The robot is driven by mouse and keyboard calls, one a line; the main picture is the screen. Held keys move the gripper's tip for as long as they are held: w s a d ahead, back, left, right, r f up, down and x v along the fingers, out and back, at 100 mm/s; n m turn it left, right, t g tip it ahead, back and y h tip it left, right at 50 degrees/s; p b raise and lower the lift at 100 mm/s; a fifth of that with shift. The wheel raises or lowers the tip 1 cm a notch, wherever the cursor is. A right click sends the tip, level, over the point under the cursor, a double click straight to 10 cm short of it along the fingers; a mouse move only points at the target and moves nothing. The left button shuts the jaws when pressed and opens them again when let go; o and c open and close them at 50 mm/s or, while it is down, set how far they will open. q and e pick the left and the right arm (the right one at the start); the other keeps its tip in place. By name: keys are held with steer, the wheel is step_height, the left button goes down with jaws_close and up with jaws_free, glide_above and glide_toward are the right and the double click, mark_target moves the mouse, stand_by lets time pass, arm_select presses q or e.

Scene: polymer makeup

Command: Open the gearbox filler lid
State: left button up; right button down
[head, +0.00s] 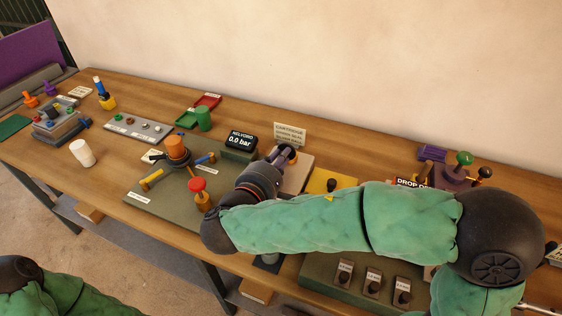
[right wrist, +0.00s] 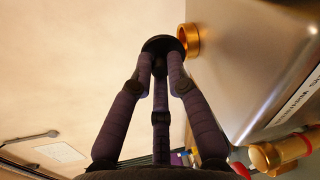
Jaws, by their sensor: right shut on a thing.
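My right gripper (head: 287,153) reaches over the bench to a pale box (head: 298,174), probably the gearbox, in front of a printed card. In the right wrist view its fingers (right wrist: 161,58) are closed together on a dark round lid (right wrist: 154,43). The lid sits right beside a brass filler neck (right wrist: 189,39) on the smooth metal side of the gearbox (right wrist: 245,60). I cannot tell whether lid and neck touch or are joined by a hinge. In the head view the lid is mostly hidden by the gripper. My left gripper is outside the head view.
A gauge display (head: 241,141) reading 0.0 bar stands left of the gripper. A red-knobbed valve (head: 197,188) is near my right wrist. A brass fitting (right wrist: 265,156) juts out low on the box. The card (head: 290,133) stands behind.

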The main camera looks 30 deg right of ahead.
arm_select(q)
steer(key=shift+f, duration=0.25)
arm_select(e)
steer(key=shift+a+f, duration=0.1)
steer(key=shift+f, duration=0.05)
steer(key=c, duration=1.2)
jaws_free()
steer(key=v, duration=1.2)
steer(key=shift+f, duration=0.2)
